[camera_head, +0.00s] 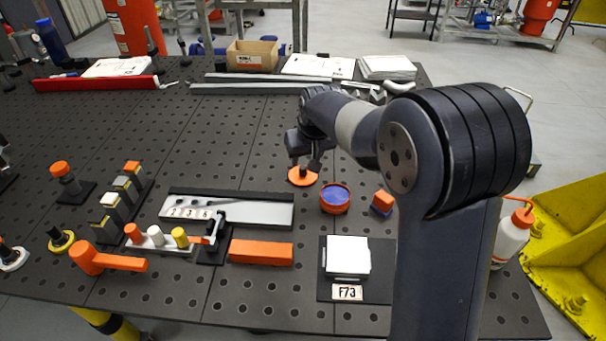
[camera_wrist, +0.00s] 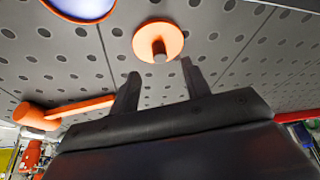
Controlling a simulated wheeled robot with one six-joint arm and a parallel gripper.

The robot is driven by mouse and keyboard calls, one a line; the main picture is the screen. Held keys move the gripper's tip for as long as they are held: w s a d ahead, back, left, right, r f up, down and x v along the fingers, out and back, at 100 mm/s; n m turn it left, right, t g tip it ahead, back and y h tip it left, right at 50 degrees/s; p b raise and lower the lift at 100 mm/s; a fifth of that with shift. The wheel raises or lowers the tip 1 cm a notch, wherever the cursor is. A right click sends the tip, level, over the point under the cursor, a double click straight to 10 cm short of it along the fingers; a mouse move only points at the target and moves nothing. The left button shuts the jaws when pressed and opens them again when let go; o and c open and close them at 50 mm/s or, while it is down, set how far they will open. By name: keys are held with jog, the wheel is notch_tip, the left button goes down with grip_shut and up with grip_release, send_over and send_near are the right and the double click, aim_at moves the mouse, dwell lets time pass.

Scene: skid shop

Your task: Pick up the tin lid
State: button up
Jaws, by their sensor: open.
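The tin lid (camera_head: 302,178) is an orange disc lying flat on the dark perforated table. In the wrist view the lid (camera_wrist: 157,38) shows a small grey knob at its middle, just beyond my fingertips. My gripper (camera_head: 304,163) is right above the lid in the head view and partly hides it. In the wrist view my gripper (camera_wrist: 158,78) is open, its two dark fingers apart with nothing between them. An open round tin (camera_head: 335,198), orange-rimmed with blue inside, stands to the right of the lid.
An orange and blue block (camera_head: 382,203) stands right of the tin. A grey plate with numbers (camera_head: 228,208) and an orange bar (camera_head: 260,252) lie to the front left. White cards (camera_head: 347,257) lie at front. The table behind the lid is mostly clear.

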aim_at(303, 168)
jog(key=shift+p+x, duration=0.5)
jog(key=shift+x, duration=2.4)
jog(key=shift+c, duration=0.4)
grip_shut()
